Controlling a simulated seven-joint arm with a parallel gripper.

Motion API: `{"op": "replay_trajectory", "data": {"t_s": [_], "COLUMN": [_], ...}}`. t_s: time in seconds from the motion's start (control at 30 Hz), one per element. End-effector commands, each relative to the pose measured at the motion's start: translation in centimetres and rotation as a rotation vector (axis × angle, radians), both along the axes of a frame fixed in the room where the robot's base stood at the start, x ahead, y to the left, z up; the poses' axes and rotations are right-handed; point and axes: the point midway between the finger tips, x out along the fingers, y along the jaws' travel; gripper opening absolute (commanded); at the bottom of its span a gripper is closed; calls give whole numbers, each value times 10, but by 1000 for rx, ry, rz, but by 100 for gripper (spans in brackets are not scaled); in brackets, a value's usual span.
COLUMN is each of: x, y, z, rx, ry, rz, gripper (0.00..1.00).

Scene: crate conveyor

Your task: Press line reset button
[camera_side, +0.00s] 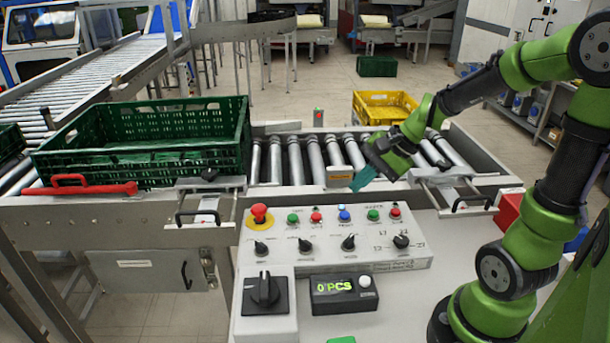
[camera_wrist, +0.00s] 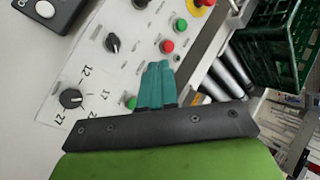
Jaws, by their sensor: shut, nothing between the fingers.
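The control panel (camera_side: 335,262) carries a row of small buttons along its far side. A blue button (camera_side: 344,214) sits mid-row, between a red button (camera_side: 316,216) and a green button (camera_side: 373,214). The labels are too small to read, so I cannot tell which is line reset. My gripper (camera_side: 360,184) is shut and empty, its teal fingers above and slightly right of the blue button in the side view, apart from the panel. In the wrist view my fingers (camera_wrist: 157,72) cover the row between a red button (camera_wrist: 167,46) and a green button (camera_wrist: 130,103); the blue button is hidden there.
A red emergency-stop knob (camera_side: 259,213) stands at the panel's left. Several black rotary knobs line the near row. A counter display (camera_side: 343,292) reads 0 PCS. A green crate (camera_side: 140,145) stands on the left, and a yellow crate (camera_side: 384,107) lies behind the roller conveyor (camera_side: 305,158).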

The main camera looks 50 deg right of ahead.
Motion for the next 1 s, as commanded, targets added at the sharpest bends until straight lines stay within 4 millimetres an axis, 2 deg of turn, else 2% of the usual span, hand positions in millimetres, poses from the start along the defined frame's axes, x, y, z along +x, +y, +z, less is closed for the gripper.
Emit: {"op": "replay_trajectory", "data": {"t_s": [0.03,0.1,0.3,0.77,1.0], "x": [7,18,39,41,40], "y": [-12,-24,-32,-31,-31], "z": [-7,-10,-2,-1,-25], "rx": [73,158,280,298,300], "ry": [11,5,-36,-40,-37], "rz": [-94,-203,-341,-360,-360], "gripper": [0,0,0,0,0]}}
